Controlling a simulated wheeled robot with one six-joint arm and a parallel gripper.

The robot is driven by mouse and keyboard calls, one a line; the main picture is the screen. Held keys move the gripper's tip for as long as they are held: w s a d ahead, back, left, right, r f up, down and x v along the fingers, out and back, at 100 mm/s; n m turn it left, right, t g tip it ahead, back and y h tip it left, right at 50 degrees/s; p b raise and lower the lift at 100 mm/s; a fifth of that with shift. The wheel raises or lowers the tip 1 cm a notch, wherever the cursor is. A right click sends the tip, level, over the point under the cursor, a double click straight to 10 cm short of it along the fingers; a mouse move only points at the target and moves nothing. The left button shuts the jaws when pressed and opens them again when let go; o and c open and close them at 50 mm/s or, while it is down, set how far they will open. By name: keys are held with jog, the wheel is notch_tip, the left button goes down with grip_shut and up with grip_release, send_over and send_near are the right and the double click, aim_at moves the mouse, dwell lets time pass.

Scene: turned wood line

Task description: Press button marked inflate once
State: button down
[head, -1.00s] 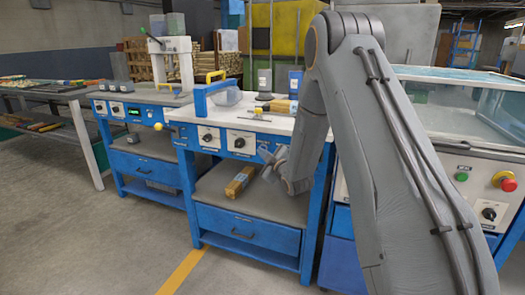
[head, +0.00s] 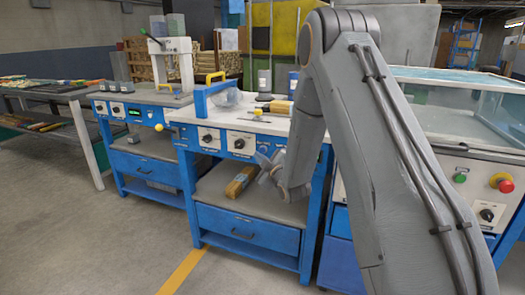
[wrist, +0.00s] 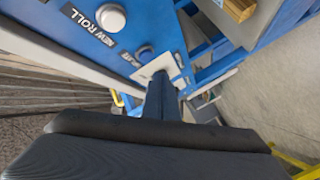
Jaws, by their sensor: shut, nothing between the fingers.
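My gripper (head: 264,162) is shut and empty, close to the front panel of the middle blue bench (head: 215,150). In the wrist view its dark fingers (wrist: 162,95) point at the blue panel; contact cannot be told. A round white button (wrist: 111,18) has the label "NEW ROLL" beside it. A smaller round button (wrist: 145,51) sits further along, with a partly readable label. A white plate (wrist: 150,70) lies just beyond, partly behind the fingers. I cannot read "inflate" on any label; the button so marked may be hidden behind my gripper.
A yellowish block (head: 240,182) lies on the bench's lower shelf, just left of my gripper. A blue frame (head: 203,100) stands on the bench top. A glass-walled machine (head: 460,110) with red and green buttons stands at right. The floor in front is clear.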

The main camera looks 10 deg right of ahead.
jog(key=s+a, duration=0.2)
jog(key=shift+s+p, duration=0.35)
jog(key=shift+p, duration=0.05)
dwell(0.5)
jog(key=s+a+r+m+g+h, duration=0.2)
jog(key=s+m+g, duration=0.5)
jog(key=s, duration=1.6)
jog(key=s+a+r+m+g+h, duration=0.1)
jog(key=s+a+r+m+g, duration=0.25)
jog(key=s+g, duration=1.3)
jog(key=s+d+r+m+t+p, duration=0.1)
jog(key=s+d+r+t+p, duration=0.4)
jog(key=p, duration=0.7)
jog(key=shift+s+d+r+t, duration=0.3)
jog(key=shift+s+r+t, duration=0.25)
jog(key=shift+s+t, duration=0.3)
